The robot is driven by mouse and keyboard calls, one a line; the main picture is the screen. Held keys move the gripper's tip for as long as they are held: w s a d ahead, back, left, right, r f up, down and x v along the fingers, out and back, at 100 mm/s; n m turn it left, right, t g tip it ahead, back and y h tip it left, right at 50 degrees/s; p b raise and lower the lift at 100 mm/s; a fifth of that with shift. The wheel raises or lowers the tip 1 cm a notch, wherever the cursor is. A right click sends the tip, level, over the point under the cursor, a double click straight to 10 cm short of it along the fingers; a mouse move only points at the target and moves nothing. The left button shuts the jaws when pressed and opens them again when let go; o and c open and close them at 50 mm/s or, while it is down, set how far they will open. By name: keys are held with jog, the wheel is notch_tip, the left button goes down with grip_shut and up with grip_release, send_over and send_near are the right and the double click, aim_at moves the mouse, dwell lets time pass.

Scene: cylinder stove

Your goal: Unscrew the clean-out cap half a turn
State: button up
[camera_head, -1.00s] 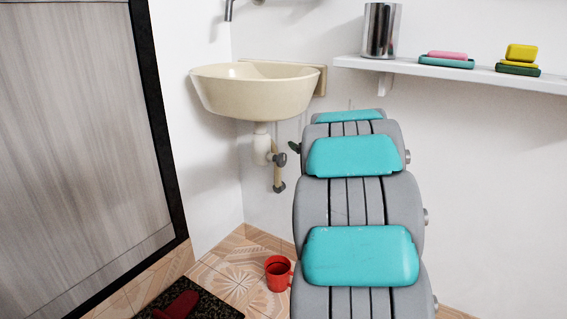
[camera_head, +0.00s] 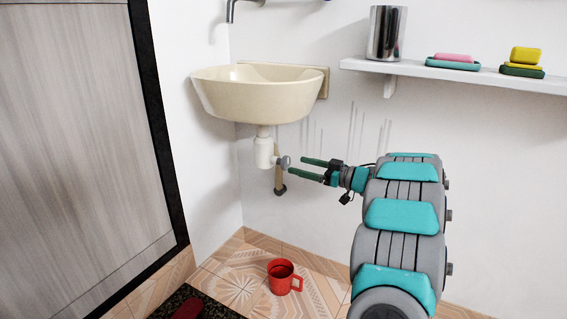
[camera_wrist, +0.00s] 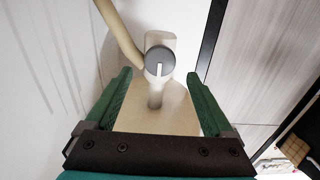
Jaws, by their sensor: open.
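The clean-out cap (camera_head: 284,162) is a small grey disc on the right side of the white trap (camera_head: 263,152) under the sink. In the wrist view the cap (camera_wrist: 160,60) faces me, with a pale straight bar running upright across its face. My gripper (camera_head: 297,166) is open, with two green fingers pointing left at the cap. The fingertips are just short of the cap, with a small gap. In the wrist view my gripper (camera_wrist: 160,74) has one finger on each side of the cap, and nothing is between them.
The cream sink (camera_head: 258,98) hangs above the trap. A beige pipe (camera_head: 279,178) runs down the wall behind the cap. A red mug (camera_head: 284,278) stands on the tiled floor. A white shelf (camera_head: 465,74) with a metal cup and soaps is at upper right.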

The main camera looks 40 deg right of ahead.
aim_at(288, 162)
jog(key=x, duration=0.6)
jog(key=shift+w+b, duration=0.1)
jog(key=shift+b, duration=0.25)
jog(key=c, duration=1.3)
